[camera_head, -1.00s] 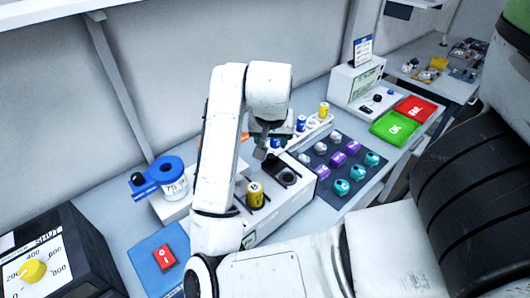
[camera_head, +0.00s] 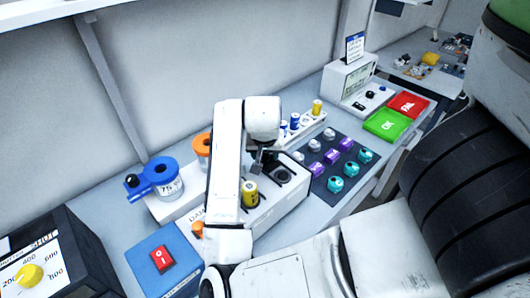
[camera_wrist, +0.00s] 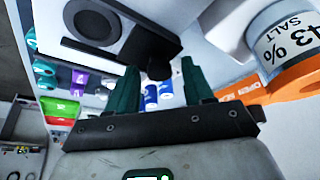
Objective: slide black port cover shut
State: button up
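The black port cover (camera_wrist: 140,42) is a dark slab with a stubby knob (camera_wrist: 157,68) in the wrist view. It sits beside a round black-ringed port (camera_wrist: 70,18) on the white box (camera_head: 265,218). The port's grey centre shows, so it is not covered. In the head view the port (camera_head: 284,176) lies just right of my gripper (camera_head: 260,164). The wrist view shows my gripper's two dark green fingers (camera_wrist: 160,80) apart, with the knob between them and visible gaps on both sides. I cannot tell whether either finger touches it.
Purple, teal and white knobs sit on a dark panel (camera_head: 345,190) to the right. A rack (camera_head: 307,122) of small cans is behind. A blue ring holder (camera_head: 160,172) and red switch (camera_head: 162,259) are left.

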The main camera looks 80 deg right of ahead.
grip_shut()
dwell(0.3)
